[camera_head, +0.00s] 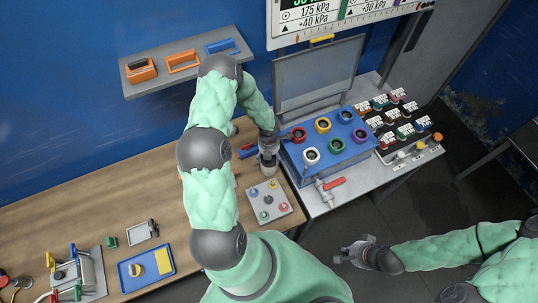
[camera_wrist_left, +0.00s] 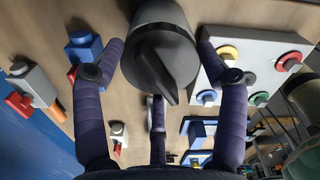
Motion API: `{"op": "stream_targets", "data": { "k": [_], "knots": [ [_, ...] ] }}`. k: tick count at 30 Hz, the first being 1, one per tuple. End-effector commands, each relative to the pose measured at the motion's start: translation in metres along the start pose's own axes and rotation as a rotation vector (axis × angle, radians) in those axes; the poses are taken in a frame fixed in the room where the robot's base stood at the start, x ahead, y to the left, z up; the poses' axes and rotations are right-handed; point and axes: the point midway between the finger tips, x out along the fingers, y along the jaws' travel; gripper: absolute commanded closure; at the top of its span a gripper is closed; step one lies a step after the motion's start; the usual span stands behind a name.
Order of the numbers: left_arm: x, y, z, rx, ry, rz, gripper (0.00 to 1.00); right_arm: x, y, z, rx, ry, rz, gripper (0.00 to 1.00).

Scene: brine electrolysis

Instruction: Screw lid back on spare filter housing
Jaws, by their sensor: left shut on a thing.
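The spare filter housing (camera_head: 269,169) is a pale cylinder on the wooden bench, left of the blue-topped unit, mostly hidden under my left gripper in the head view. My left gripper (camera_head: 268,146) points down at its top. Whether the lid's thread is engaged is hidden. My right gripper (camera_head: 356,250) is open and empty, off to the right above the floor.
A grey plate with coloured knobs (camera_head: 268,202) lies close in front of the housing. A blue unit with coloured ring ports (camera_head: 325,145) stands right of it. A blue-and-red item (camera_head: 246,151) lies close to the left. A wall shelf (camera_head: 187,62) is behind. The bench middle is clear.

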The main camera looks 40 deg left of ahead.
Motion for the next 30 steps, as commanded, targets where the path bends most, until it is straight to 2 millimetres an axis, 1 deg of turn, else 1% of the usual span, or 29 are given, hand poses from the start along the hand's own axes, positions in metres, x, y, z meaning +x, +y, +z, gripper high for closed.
{"op": "stream_targets", "data": {
  "k": [1,6,8,10,18,24,30],
  "knots": [
    [-0.004,0.000,0.000,0.042,0.000,-0.001,0.66,-0.009,-0.003,0.000,0.000,0.000,0.000,1.00],
    [-0.004,0.000,0.000,0.198,0.001,-0.001,0.66,-0.023,-0.008,0.001,0.000,0.001,0.000,1.00],
    [-0.002,0.001,0.001,0.201,-0.001,0.001,0.66,-0.020,-0.007,0.000,0.000,0.001,0.000,1.00],
    [-0.002,0.000,0.000,0.219,0.000,0.000,0.66,-0.021,-0.008,0.001,0.000,0.000,0.000,1.00],
    [-0.004,0.000,0.000,0.453,0.001,-0.001,0.66,-0.044,-0.016,0.001,0.000,0.001,0.000,1.00],
    [-0.003,0.000,0.001,0.534,0.000,-0.001,0.67,-0.054,-0.019,0.002,0.000,0.001,0.000,1.00],
    [-0.001,0.000,0.001,0.546,-0.001,0.000,0.67,-0.053,-0.019,0.002,0.000,0.001,0.000,1.00]
  ]
}}
